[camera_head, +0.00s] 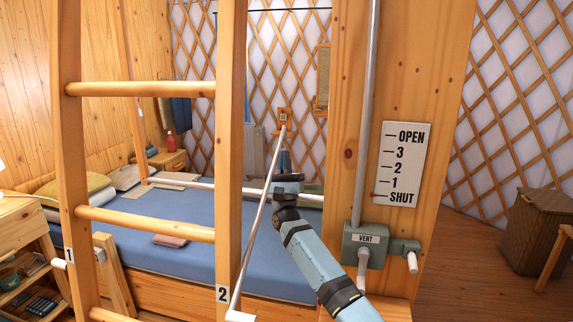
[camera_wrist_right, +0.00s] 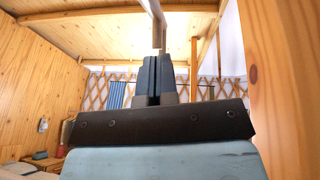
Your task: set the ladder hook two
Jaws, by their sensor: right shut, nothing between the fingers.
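The wooden ladder (camera_head: 231,150) stands at the left of the head view, with tags 1 and 2 on its uprights. A white piece (camera_head: 240,316) shows by tag 2 at the bottom edge, partly cut off; I cannot tell how the hook sits. A second white peg (camera_head: 60,264) is by tag 1. A thin pale rod (camera_head: 252,235) slants up from near tag 2, past my right gripper. My right gripper (camera_head: 287,180) is shut and empty, right of the ladder. Its closed fingers (camera_wrist_right: 155,78) show in the wrist view. My left gripper is out of view.
A wooden post (camera_head: 345,110) stands close to the right of my gripper. It carries a label plate (camera_head: 402,164), a vertical pipe and a VERT box (camera_head: 366,246) with a handle. A blue-covered bed (camera_head: 185,245) lies behind the ladder. A bin (camera_head: 537,232) stands far right.

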